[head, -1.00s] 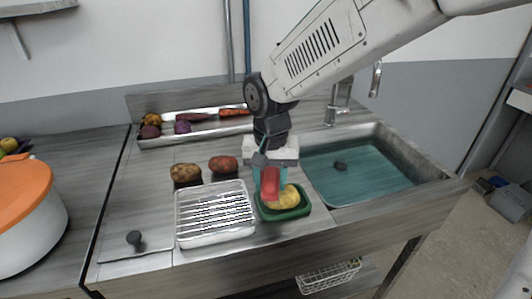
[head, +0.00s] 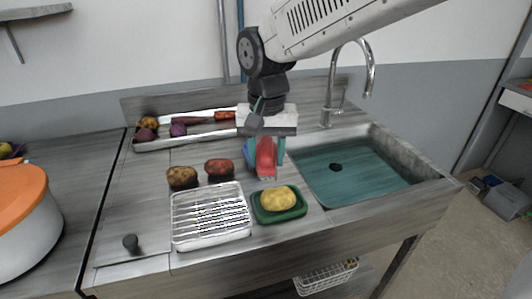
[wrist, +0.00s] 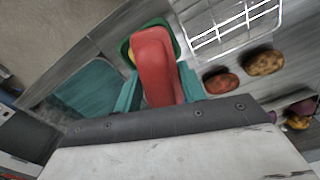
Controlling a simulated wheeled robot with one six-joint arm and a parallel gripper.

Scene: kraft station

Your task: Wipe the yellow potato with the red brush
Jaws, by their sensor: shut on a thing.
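The yellow potato (head: 279,198) lies in a small green tray (head: 262,215) on the counter, left of the sink. My gripper (head: 265,160) is shut on the red brush (head: 265,157) and holds it above the counter, behind and above the potato and apart from it. In the wrist view the red brush (wrist: 157,65) sits between the teal fingers and hides most of the potato. Part of the green tray (wrist: 124,48) shows past it.
A wire rack tray (head: 210,238) stands left of the green tray. Two brownish potatoes (head: 219,167) (head: 182,176) lie behind it. A long tray (head: 160,147) with vegetables is at the back. The sink (head: 340,205) with a tap (head: 327,112) is right.

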